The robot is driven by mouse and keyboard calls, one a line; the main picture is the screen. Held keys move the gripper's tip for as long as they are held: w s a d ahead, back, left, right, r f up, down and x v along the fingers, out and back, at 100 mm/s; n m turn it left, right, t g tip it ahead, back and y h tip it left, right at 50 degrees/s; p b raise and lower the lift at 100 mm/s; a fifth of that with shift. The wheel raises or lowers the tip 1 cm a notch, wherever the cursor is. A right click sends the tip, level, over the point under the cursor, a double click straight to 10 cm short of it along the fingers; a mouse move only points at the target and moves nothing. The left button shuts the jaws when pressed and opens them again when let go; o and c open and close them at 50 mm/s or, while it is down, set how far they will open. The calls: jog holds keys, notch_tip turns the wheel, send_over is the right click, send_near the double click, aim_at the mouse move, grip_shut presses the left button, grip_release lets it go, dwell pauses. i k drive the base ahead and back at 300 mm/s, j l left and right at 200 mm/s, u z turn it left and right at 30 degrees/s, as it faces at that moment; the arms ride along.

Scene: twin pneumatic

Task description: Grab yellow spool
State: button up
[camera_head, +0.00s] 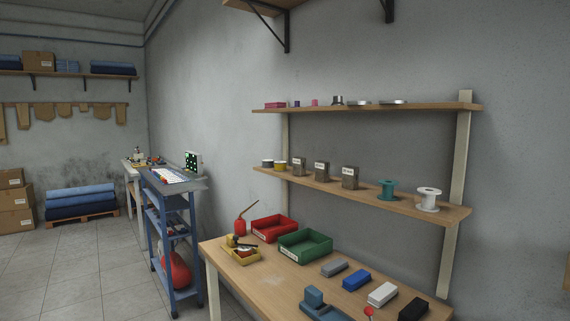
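A small yellow spool (280,164) with a dark top stands at the left end of the lower wall shelf (355,194). It is close beside a similar white spool (267,163) on its left. My gripper is not in view, so I cannot see whether it is open or shut.
Several small labelled boxes (321,171), a teal spool (387,190) and a larger white spool (428,199) share the shelf. The workbench below holds a red bin (273,228), a green bin (305,244) and several blocks.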

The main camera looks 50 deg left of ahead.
aim_at(279, 166)
jog(key=i+j+z, duration=0.1)
jog(key=j, duration=0.6)
jog(key=i+j, duration=0.15)
jog(key=j, duration=0.6)
jog(key=i+j+z, duration=0.15)
jog(key=j, duration=1.3)
jog(key=i+z, duration=0.05)
